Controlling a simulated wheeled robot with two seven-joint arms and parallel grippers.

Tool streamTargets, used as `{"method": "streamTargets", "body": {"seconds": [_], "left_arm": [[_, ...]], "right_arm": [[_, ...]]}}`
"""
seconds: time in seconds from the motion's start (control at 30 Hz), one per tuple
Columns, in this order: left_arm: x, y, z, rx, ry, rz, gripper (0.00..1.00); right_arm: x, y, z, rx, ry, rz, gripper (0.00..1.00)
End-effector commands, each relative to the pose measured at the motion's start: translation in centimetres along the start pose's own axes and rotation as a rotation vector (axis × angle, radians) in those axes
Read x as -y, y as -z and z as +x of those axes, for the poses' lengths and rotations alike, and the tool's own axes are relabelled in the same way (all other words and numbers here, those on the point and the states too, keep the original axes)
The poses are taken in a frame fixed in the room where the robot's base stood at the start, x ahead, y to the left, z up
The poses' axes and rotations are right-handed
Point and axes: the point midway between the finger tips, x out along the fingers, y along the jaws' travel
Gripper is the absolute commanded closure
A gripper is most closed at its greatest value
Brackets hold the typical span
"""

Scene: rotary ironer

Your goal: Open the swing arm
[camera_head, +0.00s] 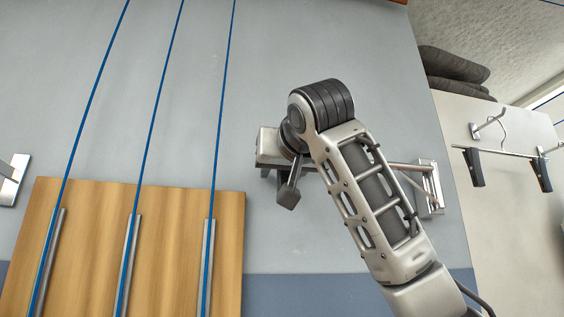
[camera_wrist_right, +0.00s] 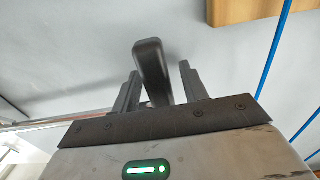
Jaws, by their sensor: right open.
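The swing arm (camera_head: 405,167) is a thin metal bar running left from a metal bracket (camera_head: 431,187) on the grey panel. My right arm comes in from the lower right, and its wrist covers the middle of the bar. In the right wrist view, my right gripper (camera_wrist_right: 158,72) is open, with one dark finger on each side of a dark rounded handle (camera_wrist_right: 151,62). Small gaps show beside the handle; I cannot tell whether either finger touches it. In the head view the gripper is mostly hidden behind the wrist. My left gripper is not in view.
A wooden board (camera_head: 180,235) with metal strips and blue cords (camera_head: 150,130) is left of my arm. A metal bracket (camera_head: 13,178) is at the far left. Clip hangers (camera_head: 505,152) and dark folded cushions (camera_head: 452,68) are at the right. Bare grey panel surrounds the wrist.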

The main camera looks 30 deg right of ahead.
Motion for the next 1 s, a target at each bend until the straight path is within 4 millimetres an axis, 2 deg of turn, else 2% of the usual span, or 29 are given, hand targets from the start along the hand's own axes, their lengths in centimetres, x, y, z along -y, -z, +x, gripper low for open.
{"method": "streamTargets", "body": {"seconds": [0.1, 0.37, 0.43, 0.53, 0.57, 0.83, 1.0], "left_arm": [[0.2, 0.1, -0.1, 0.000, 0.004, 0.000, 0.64], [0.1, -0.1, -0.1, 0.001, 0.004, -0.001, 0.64], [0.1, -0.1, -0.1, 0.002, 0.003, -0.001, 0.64], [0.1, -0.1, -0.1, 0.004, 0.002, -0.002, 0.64], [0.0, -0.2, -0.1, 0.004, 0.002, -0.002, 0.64], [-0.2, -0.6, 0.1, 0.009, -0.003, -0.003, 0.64], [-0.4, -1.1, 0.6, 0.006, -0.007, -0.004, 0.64]], "right_arm": [[0.0, 0.0, 0.6, 0.002, -0.001, 0.000, 0.56], [0.0, -0.1, 0.7, 0.001, 0.000, 0.000, 0.56], [0.0, -0.1, 0.7, 0.001, 0.000, 0.000, 0.70], [0.0, -0.1, 0.7, 0.001, 0.000, 0.000, 0.98], [0.0, -0.1, 0.7, 0.001, 0.000, 0.000, 1.00], [-0.1, -0.1, 0.1, 0.000, 0.017, 0.001, 1.00], [-0.3, -0.3, -1.7, -0.002, 0.073, 0.003, 1.00]]}}
